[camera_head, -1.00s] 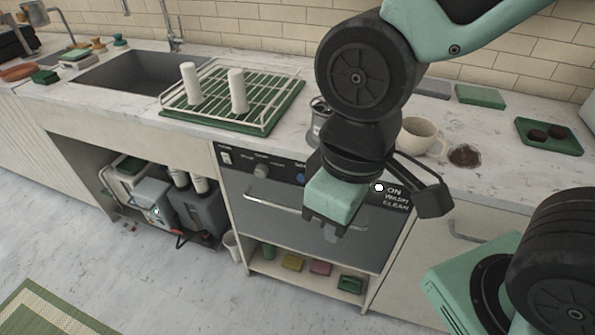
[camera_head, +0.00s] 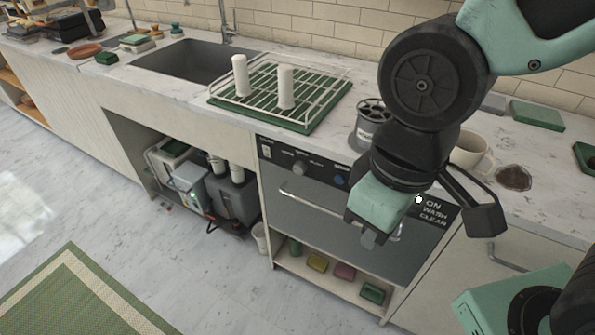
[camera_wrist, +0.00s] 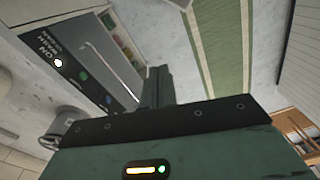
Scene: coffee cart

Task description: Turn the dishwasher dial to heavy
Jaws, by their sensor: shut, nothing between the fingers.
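The dishwasher (camera_head: 335,225) is built in under the counter, with a dark control panel along its top edge. Its grey round dial (camera_head: 299,168) sits on the left part of that panel, with small lettering around it that is too small to read. My gripper (camera_head: 370,238) is shut and empty, in front of the dishwasher door, to the right of and lower than the dial in the picture. In the wrist view my shut fingers (camera_wrist: 157,86) point away, with the dishwasher door (camera_wrist: 108,58) to their left. I cannot make out the dial there.
A door handle bar (camera_head: 320,205) crosses below the panel. A dish rack (camera_head: 275,90), a metal canister (camera_head: 372,122) and a mug (camera_head: 470,150) stand on the counter. The floor in front is clear.

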